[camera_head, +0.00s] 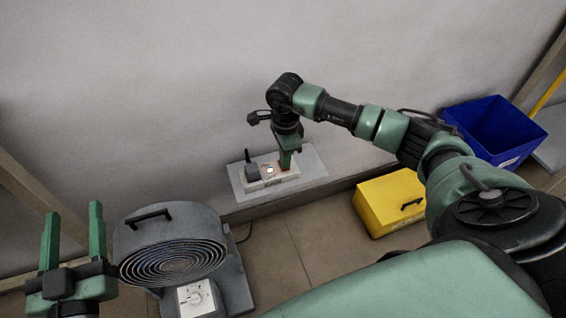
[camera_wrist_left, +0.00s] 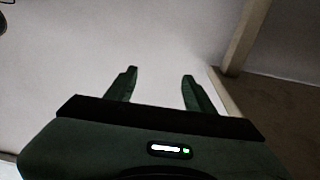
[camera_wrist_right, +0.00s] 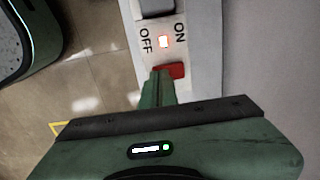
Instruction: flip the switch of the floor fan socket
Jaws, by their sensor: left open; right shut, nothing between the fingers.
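The floor fan socket (camera_head: 258,182) is a white unit on a pale grey plate low against the wall. A dark grey plug sits in its left part, and a small light on it glows. In the right wrist view the socket (camera_wrist_right: 147,48) shows the words ON and OFF beside the lit lamp (camera_wrist_right: 164,41) and a red switch (camera_wrist_right: 172,71). My right gripper (camera_head: 286,166) is shut and empty, its fingertips at the red switch and partly covering it; I cannot tell whether they press it. My left gripper (camera_head: 73,212) is open and empty, left of the fan.
The grey floor fan (camera_head: 172,252) with a dial stands left of the socket, its cable running towards the wall. A yellow box (camera_head: 378,210) and a blue bin (camera_head: 497,128) stand on the right. Tiled floor is free between fan and yellow box.

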